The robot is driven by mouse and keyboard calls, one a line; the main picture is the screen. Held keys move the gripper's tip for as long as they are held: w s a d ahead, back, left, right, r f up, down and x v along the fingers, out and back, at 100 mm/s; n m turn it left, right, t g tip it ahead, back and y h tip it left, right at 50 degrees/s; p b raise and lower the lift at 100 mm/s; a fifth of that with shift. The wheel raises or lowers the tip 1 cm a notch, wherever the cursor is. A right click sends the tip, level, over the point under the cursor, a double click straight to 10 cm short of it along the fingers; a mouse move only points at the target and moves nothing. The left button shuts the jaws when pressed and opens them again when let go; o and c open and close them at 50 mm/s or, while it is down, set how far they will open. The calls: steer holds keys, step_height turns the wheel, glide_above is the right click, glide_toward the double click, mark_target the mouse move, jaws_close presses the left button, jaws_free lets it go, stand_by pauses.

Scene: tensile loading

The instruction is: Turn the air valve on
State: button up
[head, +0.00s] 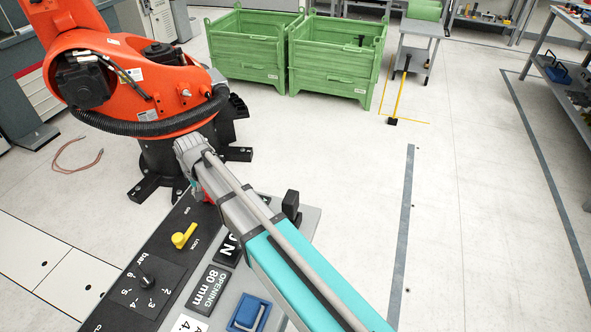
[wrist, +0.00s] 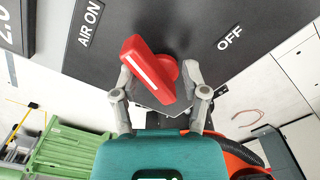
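The red air valve handle (wrist: 152,70) sits on a dark panel in the wrist view. It carries a white stripe and lies slanted, its upper end leaning left toward the AIR ON label (wrist: 89,22). The OFF label (wrist: 230,37) is to its right. My gripper (wrist: 158,76) has its two fingers apart, one on each side of the handle, with the tips close to it. I cannot tell whether they touch it. In the head view my gripper (head: 197,180) is down at the panel's far end, and the arm and gripper hide most of the valve.
The control panel (head: 139,263) holds a yellow lock lever (head: 184,236), a black pressure knob (head: 147,282) and a blue rocker switch (head: 249,313). An orange robot arm (head: 140,85) stands just behind it. Green crates (head: 245,50) are farther back.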

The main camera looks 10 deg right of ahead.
steer(key=m, duration=0.2)
steer(key=shift+a+m, duration=0.15)
steer(key=shift+m, duration=0.15)
step_height(320, 180, up, 14)
steer(key=p, duration=1.4)
steer(key=s+d, duration=0.4)
steer(key=d, duration=0.9)
steer(key=s+d, duration=0.5)
steer(key=d, duration=0.9)
steer(key=shift+f, duration=0.1)
steer(key=shift+n, duration=0.5)
steer(key=s+d, duration=0.1)
steer(key=d, duration=0.1)
steer(key=s+d, duration=0.2)
steer(key=shift+s+d, duration=0.3)
